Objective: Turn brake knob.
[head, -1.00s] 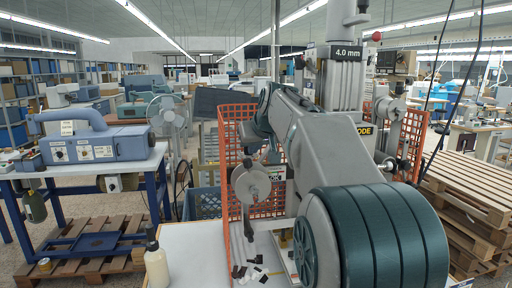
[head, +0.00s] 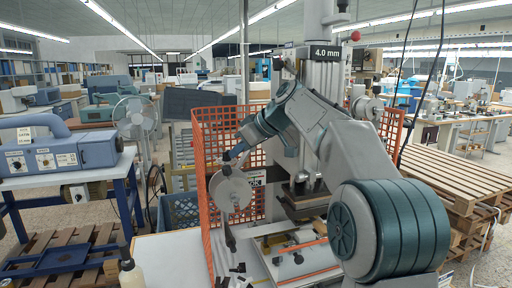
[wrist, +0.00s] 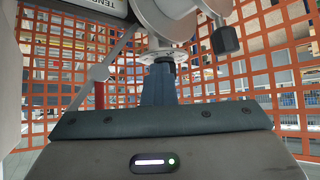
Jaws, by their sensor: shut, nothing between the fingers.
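The foil unwind reel (head: 228,192) is a pale disc at the orange mesh guard's left side in the head view. Its underside and hub (wrist: 163,54) show at the top of the wrist view. A dark knob (wrist: 225,40) hangs from a metal arm to the right of the hub. I cannot tell for sure which of these is the brake knob. My gripper (wrist: 159,75) has its fingers together and empty, with the tips just below the hub; contact is unclear. In the head view my gripper (head: 233,154) is small, close to the reel's top edge.
The orange mesh guard (head: 207,130) stands close around the reel and my gripper. The stamping press (head: 325,95) rises to the right, above a white table (head: 170,262). Wooden pallets (head: 465,190) are stacked at the right.

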